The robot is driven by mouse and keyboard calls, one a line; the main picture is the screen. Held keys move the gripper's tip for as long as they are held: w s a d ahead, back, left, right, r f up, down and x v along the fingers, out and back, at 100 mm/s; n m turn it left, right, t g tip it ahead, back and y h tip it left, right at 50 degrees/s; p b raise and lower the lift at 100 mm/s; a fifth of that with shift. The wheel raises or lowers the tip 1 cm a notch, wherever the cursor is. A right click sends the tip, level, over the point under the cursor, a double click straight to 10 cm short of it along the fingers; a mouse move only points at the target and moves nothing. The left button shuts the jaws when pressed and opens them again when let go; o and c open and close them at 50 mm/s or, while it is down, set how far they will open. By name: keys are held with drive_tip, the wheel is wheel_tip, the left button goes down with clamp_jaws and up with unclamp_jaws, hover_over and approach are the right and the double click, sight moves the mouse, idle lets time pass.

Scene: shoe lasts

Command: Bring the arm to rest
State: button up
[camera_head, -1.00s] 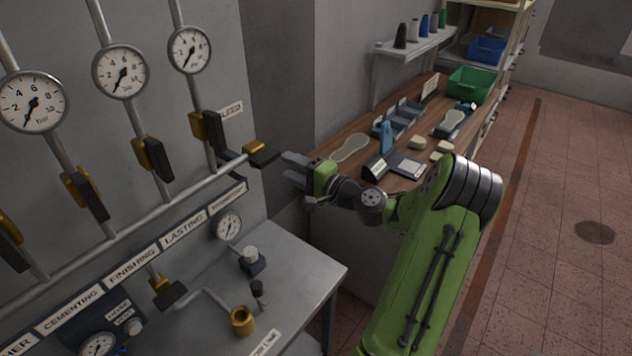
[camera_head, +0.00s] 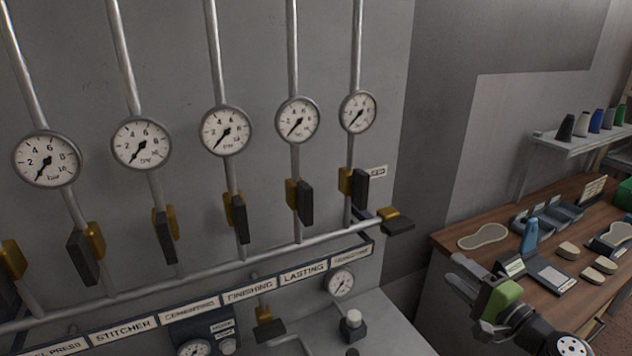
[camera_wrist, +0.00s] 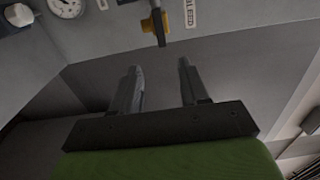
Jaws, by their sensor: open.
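My gripper (camera_head: 467,277) is at the lower right of the head view, in front of the wooden workbench (camera_head: 455,232) and apart from the pipes. Its green body and two grey fingers show. In the wrist view my gripper (camera_wrist: 160,85) has its two fingers spread, with nothing between them. Beyond the fingers in the wrist view is a grey wall, with a yellow and black valve (camera_wrist: 156,22) at the top. Most of my arm lies outside the head view.
A grey panel carries several pressure gauges (camera_head: 226,130) and black-handled valves (camera_head: 236,217). A valve with a black handle (camera_head: 397,226) juts from the right end of the horizontal pipe. The bench holds a sole shape (camera_head: 483,236), a blue bottle (camera_head: 529,236) and small trays.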

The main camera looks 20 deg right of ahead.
drive_tip(key=w+a+f+n+g+y, duration=0.1)
drive_tip(key=a+f+n+g, duration=0.1)
drive_tip(key=a+n+g, duration=0.65)
drive_tip(key=a+f+n+g+y, duration=0.1)
drive_tip(key=a+f+n+g, duration=0.15)
drive_tip(key=a, duration=1.15)
drive_tip(key=s+a+r+n+h, duration=0.2)
drive_tip(key=s, duration=0.6)
drive_tip(key=s+a+r+n+g+h, duration=0.1)
drive_tip(key=s+a+r+n+h, duration=0.1)
drive_tip(key=s, duration=0.6)
drive_tip(key=shift+a+r+n+h, duration=0.3)
drive_tip(key=shift+a+r+n, duration=0.1)
drive_tip(key=shift+r+n, duration=0.4)
drive_tip(key=shift+s, duration=0.15)
